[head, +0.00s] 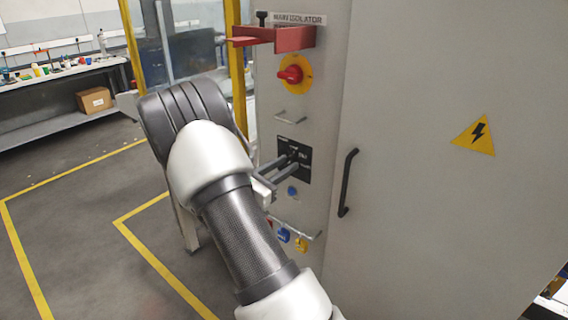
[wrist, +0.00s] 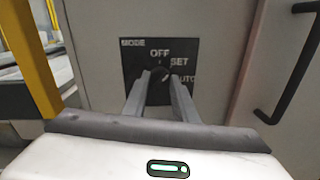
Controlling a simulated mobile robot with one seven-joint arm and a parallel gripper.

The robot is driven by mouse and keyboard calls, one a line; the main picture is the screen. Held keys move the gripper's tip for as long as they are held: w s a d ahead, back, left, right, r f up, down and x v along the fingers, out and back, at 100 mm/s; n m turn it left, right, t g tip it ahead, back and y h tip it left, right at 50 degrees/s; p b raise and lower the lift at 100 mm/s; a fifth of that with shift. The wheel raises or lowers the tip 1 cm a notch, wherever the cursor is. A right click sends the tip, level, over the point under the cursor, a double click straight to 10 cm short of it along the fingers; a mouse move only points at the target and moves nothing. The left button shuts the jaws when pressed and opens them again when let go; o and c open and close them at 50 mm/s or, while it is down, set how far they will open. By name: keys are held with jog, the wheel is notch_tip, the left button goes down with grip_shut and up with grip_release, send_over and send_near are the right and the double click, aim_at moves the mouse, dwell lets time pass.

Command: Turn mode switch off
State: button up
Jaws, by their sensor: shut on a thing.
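The mode switch is a dark knob (wrist: 159,88) on a black plate (wrist: 128,62) lettered MODE, OFF, SET and AUTO. OFF is above the knob, SET to its upper right and AUTO to its right. In the head view the plate (head: 304,172) is on the grey cabinet's narrow panel. My gripper (wrist: 159,84) has its two grey fingers on either side of the knob, shut on it. My gripper also shows in the head view (head: 288,162), reaching the plate from the left. The fingers partly hide the knob, and I cannot tell which way it points.
Above are a red rotary isolator (head: 291,74) on yellow and a projecting red bracket (head: 283,37). Below are a blue button (head: 292,191) and hanging blue (head: 283,235) and yellow tags (head: 301,244). A black door handle (head: 347,182) stands to the right.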

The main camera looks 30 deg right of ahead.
jog(key=n+p, duration=0.3)
jog(key=n, duration=0.1)
jog(key=shift+r+p, duration=0.15)
jog(key=shift+p, duration=0.15)
jog(key=shift+f+n+p, duration=0.2)
jog(key=shift+n+p, duration=1.2)
jog(key=shift+n, duration=0.7)
jog(key=o, duration=1)
jog(key=shift+o, duration=0.2)
jog(key=v, duration=1.7)
jog(key=shift+s+a+f+b, duration=0.2)
jog(key=shift+s+f+b, duration=0.05)
jog(key=shift+f+b, duration=0.05)
